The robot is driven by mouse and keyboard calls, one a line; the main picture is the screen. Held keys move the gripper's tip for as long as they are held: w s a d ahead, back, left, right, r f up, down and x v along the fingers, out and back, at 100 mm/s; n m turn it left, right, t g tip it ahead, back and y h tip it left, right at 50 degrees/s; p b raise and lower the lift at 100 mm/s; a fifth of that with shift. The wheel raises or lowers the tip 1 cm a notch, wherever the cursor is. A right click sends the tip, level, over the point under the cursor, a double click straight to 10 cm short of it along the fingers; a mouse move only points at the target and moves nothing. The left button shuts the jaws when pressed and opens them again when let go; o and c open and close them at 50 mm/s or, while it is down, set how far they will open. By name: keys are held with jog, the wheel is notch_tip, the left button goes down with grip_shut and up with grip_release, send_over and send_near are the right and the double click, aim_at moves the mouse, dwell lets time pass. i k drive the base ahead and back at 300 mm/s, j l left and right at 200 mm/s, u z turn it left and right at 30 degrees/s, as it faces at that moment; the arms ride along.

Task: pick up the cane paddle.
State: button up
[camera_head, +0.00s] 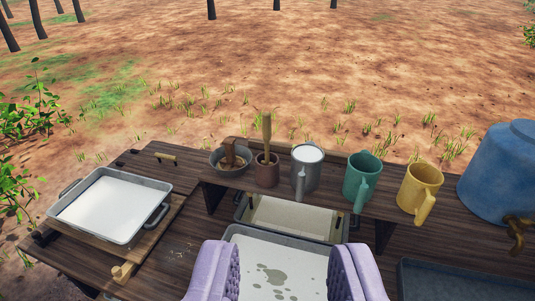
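What looks like the cane paddle (267,133) is a tan-olive stick standing upright in a small brown cup (267,174). Its lower end is hidden inside the cup. The cup stands on a raised dark wooden shelf (330,197) across the middle of the table. My gripper (284,268), with two ribbed lilac fingers, is at the bottom of the view. It is open and empty, with its fingers wide apart. It appears nearer to the camera than the paddle, which shows above and slightly left of the gap between the fingers.
A grey bowl (216,160) holding a brown object is left of the cup. White (305,172), green (360,178) and yellow (419,188) mugs stand right. A blue barrel (503,175) is far right. A milky-white tray (153,184) lies left; others lie below.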

aim_at(266, 115)
jog(key=i+j, duration=0.15)
jog(key=i, duration=0.3)
jog(key=i+j+z, duration=0.1)
jog(key=i, duration=0.35)
jog(key=i+j, duration=0.2)
jog(key=i, duration=0.25)
